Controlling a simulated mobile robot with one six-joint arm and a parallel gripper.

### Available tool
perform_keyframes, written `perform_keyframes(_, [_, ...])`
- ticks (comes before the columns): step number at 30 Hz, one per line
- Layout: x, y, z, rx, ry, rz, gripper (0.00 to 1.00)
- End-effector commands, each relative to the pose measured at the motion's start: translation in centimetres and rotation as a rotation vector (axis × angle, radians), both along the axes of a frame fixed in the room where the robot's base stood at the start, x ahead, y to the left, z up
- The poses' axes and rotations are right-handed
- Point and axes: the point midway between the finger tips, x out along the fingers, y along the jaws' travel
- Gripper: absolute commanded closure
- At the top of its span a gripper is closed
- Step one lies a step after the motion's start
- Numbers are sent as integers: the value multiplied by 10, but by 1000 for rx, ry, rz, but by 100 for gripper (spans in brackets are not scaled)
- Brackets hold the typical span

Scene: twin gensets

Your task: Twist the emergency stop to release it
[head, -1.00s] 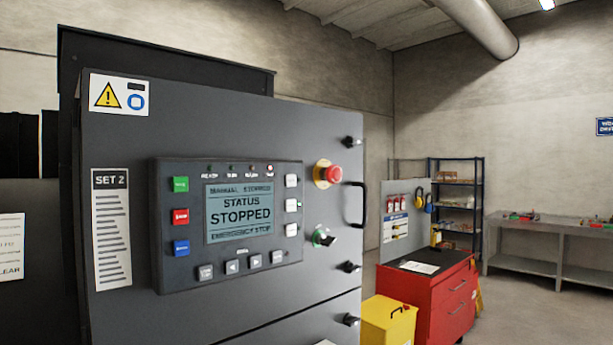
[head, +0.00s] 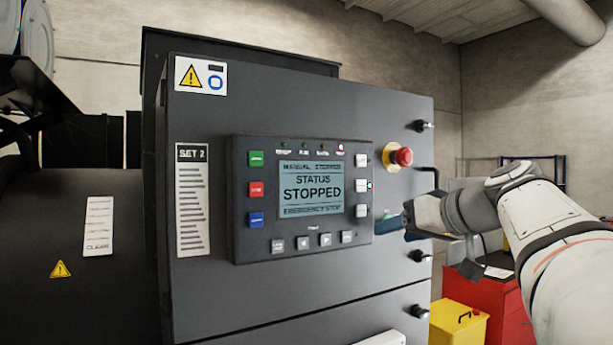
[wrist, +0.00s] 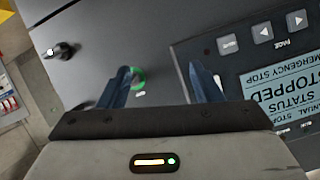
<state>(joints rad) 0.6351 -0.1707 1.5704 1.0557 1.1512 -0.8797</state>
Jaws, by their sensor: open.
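The emergency stop (head: 403,156) is a red mushroom button on a yellow ring, on the grey cabinet door right of the control panel. The panel's screen (head: 309,190) reads "STATUS STOPPED" and "EMERGENCY STOP". My gripper (head: 390,222) is in front of the door, below the emergency stop and apart from it. In the wrist view my gripper (wrist: 164,82) is open and empty, its two blue fingers pointing at the door. A green-ringed switch (wrist: 139,79) shows beside the left finger there. The emergency stop is not in the wrist view.
Black latches (head: 423,126) line the door's right edge. A yellow box (head: 458,325) and a red cabinet (head: 487,300) stand on the right.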

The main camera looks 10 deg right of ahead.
Motion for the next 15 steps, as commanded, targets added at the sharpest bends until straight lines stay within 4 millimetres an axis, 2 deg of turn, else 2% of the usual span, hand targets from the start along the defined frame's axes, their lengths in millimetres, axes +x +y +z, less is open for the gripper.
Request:
perform_keyframes(1, [3, -23, 26, -17, -97, -6, 41])
perform_keyframes(3, [2, -43, 63, -48, -221, 1, 41])
perform_keyframes(6, [-3, -64, 101, -94, -353, 9, 41])
perform_keyframes(9, [-8, -74, 123, -124, -431, 13, 41])
perform_keyframes(12, [-6, -75, 133, -137, -462, 17, 41])
perform_keyframes(15, [4, -71, 135, -137, -466, 20, 41])
